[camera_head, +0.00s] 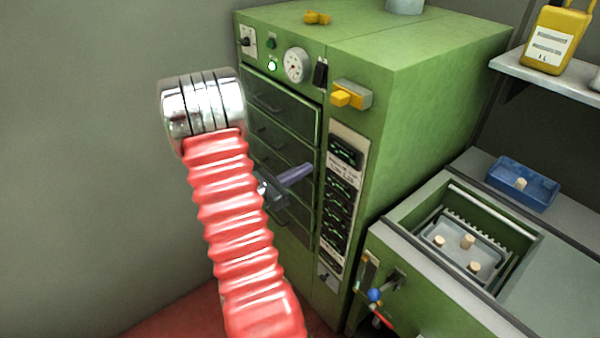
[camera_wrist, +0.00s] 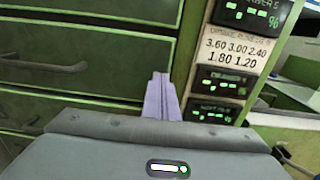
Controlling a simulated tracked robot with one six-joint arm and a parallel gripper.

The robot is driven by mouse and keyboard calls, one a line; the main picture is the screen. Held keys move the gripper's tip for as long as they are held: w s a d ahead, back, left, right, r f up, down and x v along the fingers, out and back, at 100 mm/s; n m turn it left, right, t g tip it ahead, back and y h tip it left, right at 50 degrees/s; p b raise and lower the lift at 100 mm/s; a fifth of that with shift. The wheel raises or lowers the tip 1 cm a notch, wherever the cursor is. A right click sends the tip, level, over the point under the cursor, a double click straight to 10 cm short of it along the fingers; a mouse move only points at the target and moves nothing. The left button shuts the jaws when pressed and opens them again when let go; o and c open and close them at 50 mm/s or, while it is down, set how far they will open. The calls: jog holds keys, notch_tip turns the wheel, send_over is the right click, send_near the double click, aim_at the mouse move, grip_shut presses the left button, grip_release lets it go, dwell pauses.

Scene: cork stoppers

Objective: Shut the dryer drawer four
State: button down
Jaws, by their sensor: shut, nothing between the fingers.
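The green dryer (camera_head: 440,75) stands ahead with a stack of dark drawers on its front face. The top drawer (camera_head: 283,103) shows clearly in the head view; my red-sleeved arm covers part of the lower ones. In the wrist view one drawer front with a bar handle (camera_wrist: 45,65) is at left, with another handle (camera_wrist: 30,124) below it. I cannot tell which drawer is four, or how far it stands out. My gripper (camera_head: 308,170) is shut and empty, its pale purple fingers in front of the drawer stack's right side; they also show in the wrist view (camera_wrist: 161,80).
A column of dark displays (camera_head: 338,208) runs beside the drawers. A yellow-handled switch (camera_head: 347,96) sticks out above it. At right, a green bench holds a tray (camera_head: 455,257) with several corks, and a blue bin (camera_head: 523,185) holds another. Grey wall fills the left.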

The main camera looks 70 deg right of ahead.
jog(key=shift+d, duration=0.25)
jog(key=v, duration=1.4)
jog(key=shift+a, duration=0.35)
jog(key=shift+f, duration=0.15)
jog(key=s+a+f+m+g+y, duration=0.1)
jog(key=s+a+f+m+y, duration=0.3)
jog(key=s+a+f+y, duration=0.1)
jog(key=w+a+m+t+y, duration=0.1)
jog(key=a+m+t+y, duration=0.3)
jog(key=a, duration=0.6)
jog(key=w+a+r+m+t+y, duration=0.1)
jog(key=w+a+r+t+y, duration=0.1)
jog(key=a+r, duration=0.4)
jog(key=w+a+r+m+t+y, duration=0.1)
jog(key=w+a+r+t, duration=0.3)
jog(key=a, duration=0.7)
jog(key=w+a+r+m+t+y, duration=0.1)
jog(key=w+a+r+t+y, duration=0.1)
jog(key=a+r+t, duration=0.4)
jog(key=a+r+y, duration=0.1)
jog(key=a+r, duration=0.2)
jog(key=shift+w+r+m, duration=0.2)
jog(key=shift+w+m, duration=0.2)
